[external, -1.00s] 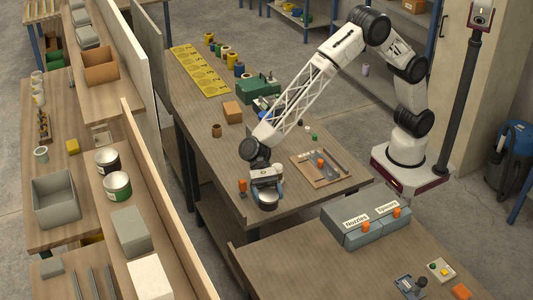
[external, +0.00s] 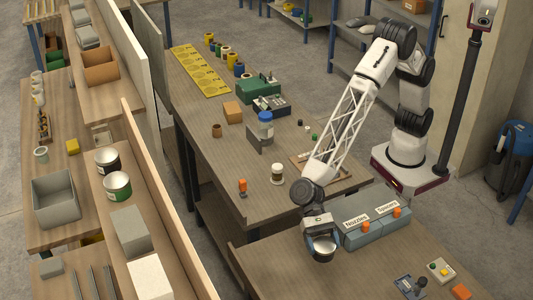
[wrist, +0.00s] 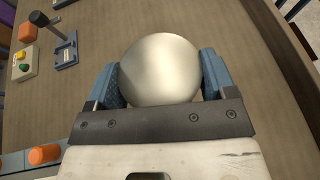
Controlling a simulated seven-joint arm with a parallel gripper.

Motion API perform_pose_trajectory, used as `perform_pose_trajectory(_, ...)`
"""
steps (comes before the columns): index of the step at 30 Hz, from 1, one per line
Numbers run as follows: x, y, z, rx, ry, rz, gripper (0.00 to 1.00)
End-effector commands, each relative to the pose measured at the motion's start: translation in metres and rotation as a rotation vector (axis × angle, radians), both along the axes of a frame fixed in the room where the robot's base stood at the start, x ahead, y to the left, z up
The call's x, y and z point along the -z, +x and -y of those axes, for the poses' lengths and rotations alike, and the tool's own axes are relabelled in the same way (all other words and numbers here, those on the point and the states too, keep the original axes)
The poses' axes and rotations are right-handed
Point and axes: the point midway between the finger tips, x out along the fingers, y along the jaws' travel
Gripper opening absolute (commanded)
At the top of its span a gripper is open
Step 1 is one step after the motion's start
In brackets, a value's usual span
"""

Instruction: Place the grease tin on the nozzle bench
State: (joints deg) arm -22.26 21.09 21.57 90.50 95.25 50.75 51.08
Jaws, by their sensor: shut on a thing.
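My gripper (external: 321,246) is shut on the grease tin (external: 321,252), a round pale metal tin. In the wrist view, the tin (wrist: 160,69) sits between the blue fingers of my gripper (wrist: 160,80). The nozzle bench (external: 275,262) is the wooden bench at the front, with the blue-grey boxes labelled Nozzles (external: 356,233) and Spacers (external: 388,220). The tin is over this bench's left part, just left of the Nozzles box. I cannot tell whether its underside touches the bench top.
A blue clamp device (external: 409,286), a button box (external: 440,271) and an orange block (external: 460,291) stand at the bench's right. The bench's front left is clear. The other bench behind holds a blue-capped jar (external: 265,127), a small white-and-brown bottle (external: 277,174) and a tray.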

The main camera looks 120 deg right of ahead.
Motion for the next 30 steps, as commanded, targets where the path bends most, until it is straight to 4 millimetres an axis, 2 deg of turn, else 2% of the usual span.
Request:
perform_pose_trajectory(3,-0.001,-0.01,-0.025,0.001,0.001,-0.004,0.47)
perform_pose_trajectory(9,0.0,-0.019,-0.047,0.005,0.001,-0.009,0.47)
perform_pose_trajectory(30,0.003,-0.021,-0.051,0.006,0.0,-0.012,0.47)
